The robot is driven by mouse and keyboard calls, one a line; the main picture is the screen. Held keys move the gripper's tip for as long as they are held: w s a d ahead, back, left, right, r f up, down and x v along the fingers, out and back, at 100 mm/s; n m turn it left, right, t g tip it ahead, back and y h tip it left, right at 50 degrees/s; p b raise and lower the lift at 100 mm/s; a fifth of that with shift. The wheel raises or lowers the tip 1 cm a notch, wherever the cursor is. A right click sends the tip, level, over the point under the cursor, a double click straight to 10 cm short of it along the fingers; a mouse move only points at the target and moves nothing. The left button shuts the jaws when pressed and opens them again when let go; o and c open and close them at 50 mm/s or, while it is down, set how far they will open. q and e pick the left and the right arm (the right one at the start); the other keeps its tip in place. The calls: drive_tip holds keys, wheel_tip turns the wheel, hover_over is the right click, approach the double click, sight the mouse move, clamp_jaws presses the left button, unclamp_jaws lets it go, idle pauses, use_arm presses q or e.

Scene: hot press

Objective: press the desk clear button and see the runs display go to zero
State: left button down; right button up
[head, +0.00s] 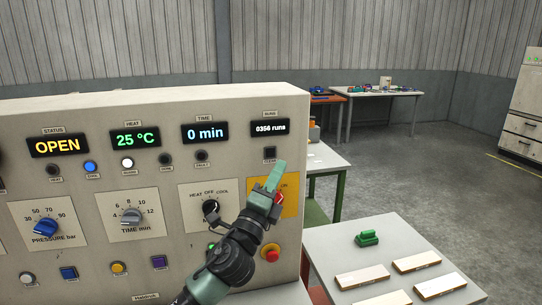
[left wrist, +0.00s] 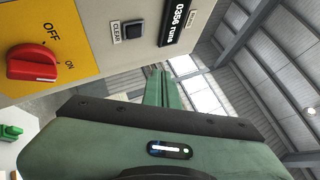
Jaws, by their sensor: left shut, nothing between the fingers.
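The runs display (head: 270,128) is at the upper right of the press desk and reads "0356 runs"; it also shows in the left wrist view (left wrist: 178,17). The dark square clear button (head: 270,153) sits just below it, and in the left wrist view the button (left wrist: 133,30) has a "CLEAR" label beside it. My left gripper (head: 276,172) is shut and empty. Its fingertips are just below the button in the head view, and a gap to the button shows in the left wrist view. My right gripper is not in view.
A red OFF/ON switch (left wrist: 32,63) on a yellow plate is close to my left gripper. A red emergency knob (head: 270,252) is lower down on the panel. A side table (head: 330,240) with pale blocks stands right of the desk.

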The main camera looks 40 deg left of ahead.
sight(271, 153)
use_arm(q)
drive_tip(key=shift+w+a+b, duration=0.45)
drive_tip(key=shift+w+a, duration=1.35)
drive_tip(key=shift+a, duration=0.3)
drive_tip(key=shift+w+a, duration=0.1)
drive_tip(key=shift+a, duration=0.05)
idle(0.4)
drive_tip(key=shift+w+a, duration=0.2)
drive_tip(key=shift+w+a, duration=0.2)
drive_tip(key=shift+a, duration=0.05)
idle(1.0)
drive_tip(key=shift+d, duration=0.1)
drive_tip(key=shift+s+d, duration=0.45)
drive_tip(key=shift+s, duration=0.1)
